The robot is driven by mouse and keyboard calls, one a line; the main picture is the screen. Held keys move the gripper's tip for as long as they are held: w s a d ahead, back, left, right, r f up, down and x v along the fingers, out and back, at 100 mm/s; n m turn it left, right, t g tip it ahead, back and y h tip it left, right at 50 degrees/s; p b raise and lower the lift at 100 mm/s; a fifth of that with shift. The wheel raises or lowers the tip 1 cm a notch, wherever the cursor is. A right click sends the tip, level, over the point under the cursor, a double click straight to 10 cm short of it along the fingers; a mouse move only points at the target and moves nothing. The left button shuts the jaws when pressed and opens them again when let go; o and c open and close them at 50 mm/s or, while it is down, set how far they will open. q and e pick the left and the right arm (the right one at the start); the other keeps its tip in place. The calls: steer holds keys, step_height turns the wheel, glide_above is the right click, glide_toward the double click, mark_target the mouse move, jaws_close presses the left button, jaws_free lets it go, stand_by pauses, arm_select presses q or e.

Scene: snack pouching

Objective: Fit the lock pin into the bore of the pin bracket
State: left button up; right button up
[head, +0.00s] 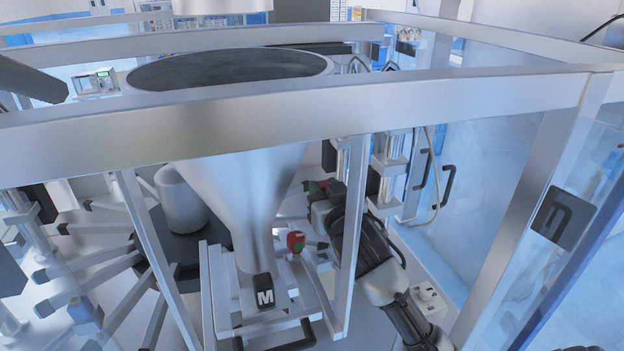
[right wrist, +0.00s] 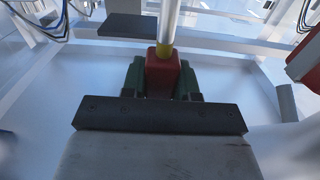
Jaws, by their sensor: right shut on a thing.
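My right gripper (head: 316,187) reaches in from the lower right, inside the machine frame. In the right wrist view its green fingers (right wrist: 161,80) are shut on the red block of the lock pin (right wrist: 162,72). A yellow collar and a pale rod extend from that block to the top of the view. My left gripper is not in view.
A large metal hopper (head: 240,165) stands left of my right arm. A red knob-like part (head: 296,241) sits by its spout. The frame's upper beam (head: 430,99) crosses above the arm, and an upright post (head: 354,230) stands close beside it.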

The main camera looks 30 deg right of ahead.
steer(key=shift+w, duration=0.15)
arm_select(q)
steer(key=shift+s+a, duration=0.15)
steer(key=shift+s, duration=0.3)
arm_select(e)
steer(key=shift+s+r, duration=0.1)
steer(key=shift+s, duration=0.2)
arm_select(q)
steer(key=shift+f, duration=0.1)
arm_select(e)
steer(key=shift+f+b, duration=2.15)
steer(key=shift+f, duration=0.75)
arm_select(q)
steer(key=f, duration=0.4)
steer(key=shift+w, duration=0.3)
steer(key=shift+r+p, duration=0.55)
steer(key=shift+p, duration=0.1)
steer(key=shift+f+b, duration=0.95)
steer(key=shift+b, duration=0.05)
arm_select(e)
steer(key=shift+f, duration=1.35)
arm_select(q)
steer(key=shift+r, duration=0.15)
arm_select(e)
steer(key=shift+r, duration=0.15)
